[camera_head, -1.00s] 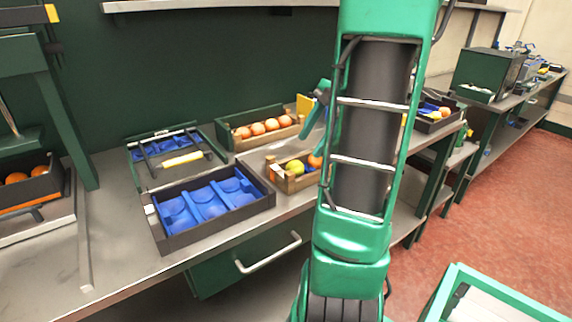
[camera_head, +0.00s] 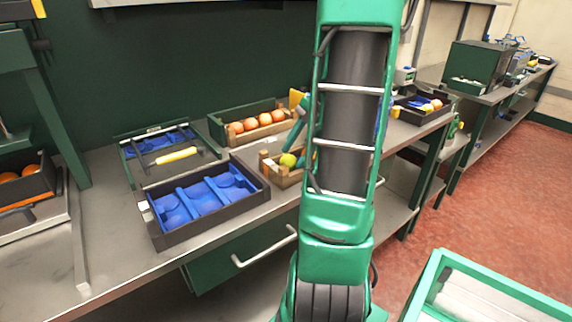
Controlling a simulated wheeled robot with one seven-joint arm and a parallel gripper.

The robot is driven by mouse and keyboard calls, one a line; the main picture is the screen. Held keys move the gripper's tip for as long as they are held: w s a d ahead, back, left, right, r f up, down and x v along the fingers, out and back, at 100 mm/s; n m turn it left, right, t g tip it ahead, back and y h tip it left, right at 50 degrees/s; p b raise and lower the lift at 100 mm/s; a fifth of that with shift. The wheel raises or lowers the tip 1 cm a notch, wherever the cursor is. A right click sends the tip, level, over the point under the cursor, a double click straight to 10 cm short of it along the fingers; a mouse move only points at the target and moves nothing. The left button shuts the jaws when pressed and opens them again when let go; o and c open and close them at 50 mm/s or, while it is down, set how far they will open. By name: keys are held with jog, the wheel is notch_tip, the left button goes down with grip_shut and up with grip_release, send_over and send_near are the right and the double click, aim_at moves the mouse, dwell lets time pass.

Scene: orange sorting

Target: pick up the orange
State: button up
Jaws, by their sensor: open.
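A small wooden crate (camera_head: 285,180) stands on the bench just left of my arm. A yellow-green fruit (camera_head: 288,160) lies in it, with a sliver of an orange (camera_head: 300,162) beside it on the right. My gripper (camera_head: 298,151) is partly visible as green parts reaching down over this crate. It is open, with one finger above the yellow-green fruit and another part near the orange. My arm hides the rest of the gripper and the crate's right side. I cannot tell whether a finger touches the orange.
A longer crate (camera_head: 218,129) with several oranges stands behind. A black tray (camera_head: 163,240) with blue inserts lies left of the small crate, with another blue-lined tray (camera_head: 134,178) behind it. A dark bin (camera_head: 45,178) holds oranges at far left. Bare bench (camera_head: 110,255) shows in front.

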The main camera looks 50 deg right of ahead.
jog(key=shift+x, duration=1.05)
jog(key=shift+a+f, duration=0.2)
jog(key=shift+f, duration=0.05)
